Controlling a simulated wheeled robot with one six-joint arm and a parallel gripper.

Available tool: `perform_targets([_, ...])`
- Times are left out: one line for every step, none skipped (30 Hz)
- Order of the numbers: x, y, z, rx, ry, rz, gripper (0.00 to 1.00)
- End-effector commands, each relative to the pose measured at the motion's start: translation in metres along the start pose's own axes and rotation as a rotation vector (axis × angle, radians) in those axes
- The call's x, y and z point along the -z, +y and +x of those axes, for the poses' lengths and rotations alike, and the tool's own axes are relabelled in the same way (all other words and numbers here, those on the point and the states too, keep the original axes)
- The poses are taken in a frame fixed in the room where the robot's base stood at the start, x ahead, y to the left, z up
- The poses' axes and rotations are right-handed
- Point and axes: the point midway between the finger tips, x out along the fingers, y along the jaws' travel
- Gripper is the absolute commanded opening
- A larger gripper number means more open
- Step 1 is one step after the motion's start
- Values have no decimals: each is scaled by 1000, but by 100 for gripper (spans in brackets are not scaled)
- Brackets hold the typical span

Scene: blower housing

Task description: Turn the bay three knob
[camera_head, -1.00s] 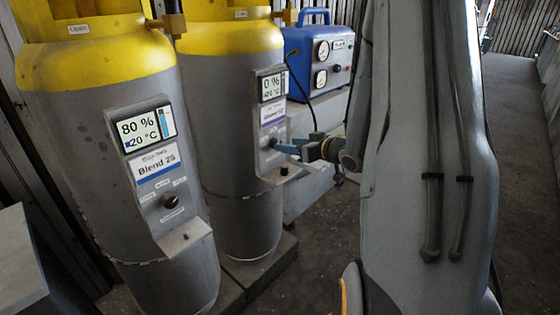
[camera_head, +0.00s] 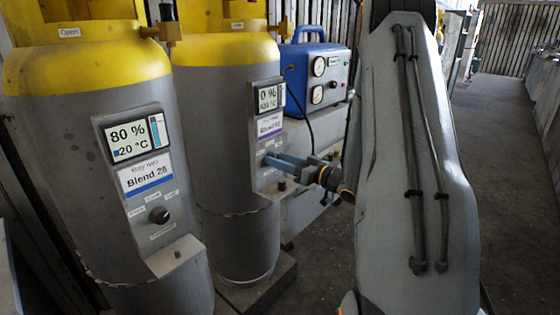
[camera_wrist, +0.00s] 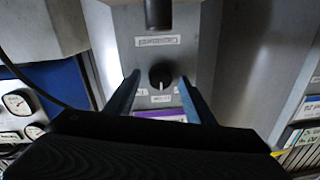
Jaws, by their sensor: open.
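A black round knob (camera_wrist: 161,75) with a white pointer line sits on a grey panel (camera_wrist: 205,45) in the wrist view, with small labels around it. My gripper (camera_wrist: 160,82) is open, its two blue-grey fingers on either side of the knob; contact cannot be told. In the head view my gripper (camera_head: 268,160) reaches the panel of the second cylinder (camera_head: 210,130), below its 0 % display (camera_head: 268,97); the knob is hidden there. The nearer cylinder (camera_head: 70,180) has an 80 % display, a "Blend 26" label and its own black knob (camera_head: 159,215).
A dark stub (camera_wrist: 158,14) stands on the panel's ledge close to the fingers. A blue box with gauges (camera_head: 318,75) stands behind the second cylinder. Open floor (camera_head: 515,150) lies at the right.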

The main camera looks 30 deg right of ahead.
Motion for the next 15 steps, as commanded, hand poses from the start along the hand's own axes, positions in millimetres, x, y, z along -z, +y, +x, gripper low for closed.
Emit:
perform_targets([0,0,2,1,-1,0,49])
perform_targets([0,0,3,1,-1,0,49])
perform_targets([0,0,4,1,-1,0,49])
perform_targets([0,0,4,0,-1,0,49])
perform_targets([0,0,4,0,-1,0,49])
perform_targets([0,0,4,0,-1,0,49])
perform_targets([0,0,4,0,-1,0,49])
perform_targets([0,0,4,0,-1,0,49])
perform_targets([0,0,4,0,-1,0,49])
perform_targets([0,0,4,0,-1,0,45])
perform_targets([0,0,4,0,-1,0,40])
perform_targets([0,0,4,0,-1,0,34])
perform_targets([0,0,4,0,-1,0,28])
perform_targets([0,0,4,0,-1,0,23])
perform_targets([0,0,4,0,-1,0,17])
